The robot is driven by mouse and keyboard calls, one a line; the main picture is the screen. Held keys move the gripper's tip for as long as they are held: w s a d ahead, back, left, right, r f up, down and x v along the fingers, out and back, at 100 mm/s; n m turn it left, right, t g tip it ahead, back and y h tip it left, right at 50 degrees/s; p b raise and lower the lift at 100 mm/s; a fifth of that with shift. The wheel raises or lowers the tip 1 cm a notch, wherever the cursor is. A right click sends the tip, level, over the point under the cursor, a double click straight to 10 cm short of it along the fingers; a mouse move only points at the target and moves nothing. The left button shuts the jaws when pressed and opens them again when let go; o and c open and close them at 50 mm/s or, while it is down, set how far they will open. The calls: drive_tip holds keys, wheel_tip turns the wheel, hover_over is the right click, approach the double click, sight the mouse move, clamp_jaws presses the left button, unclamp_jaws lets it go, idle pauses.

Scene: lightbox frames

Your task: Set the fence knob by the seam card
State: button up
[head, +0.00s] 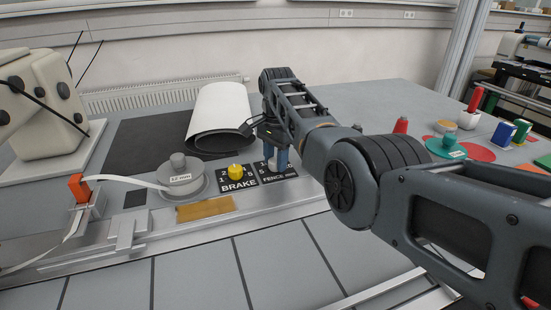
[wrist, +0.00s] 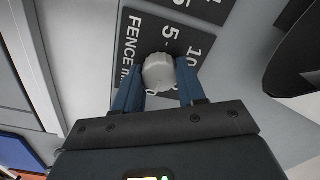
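The fence knob (wrist: 158,72) is a pale grey-white knob on a black plate marked FENCE mm (wrist: 135,25), with 5 and 10 readable. The same plate shows in the head view (head: 283,178), right of the BRAKE plate. My gripper (wrist: 160,78) points down over it, its blue fingers on either side of the knob with no clear gap. In the head view, my gripper (head: 276,155) hides much of the knob and part of the scale. No pointer mark on the knob is readable. A small white card (head: 180,178) reading about "12 mm" is on the round grey weight.
The yellow brake knob (head: 236,171) stands close left of my gripper. A brass plate (head: 205,208) and an orange block (head: 78,187) sit left. Coloured spools and blocks (head: 445,147) stand at the right.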

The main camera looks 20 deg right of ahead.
drive_tip(key=c, duration=0.5)
drive_tip(key=shift+n, duration=0.4)
drive_tip(key=n, duration=0.4)
drive_tip(key=shift+n, duration=0.4)
drive_tip(key=n, duration=0.5)
drive_tip(key=shift+b, duration=0.3)
drive_tip(key=n+b, duration=0.1)
drive_tip(key=n, duration=0.5)
drive_tip(key=shift+n, duration=0.4)
drive_tip(key=n, duration=0.6)
drive_tip(key=shift+b, duration=0.35)
drive_tip(key=shift+n, duration=0.3)
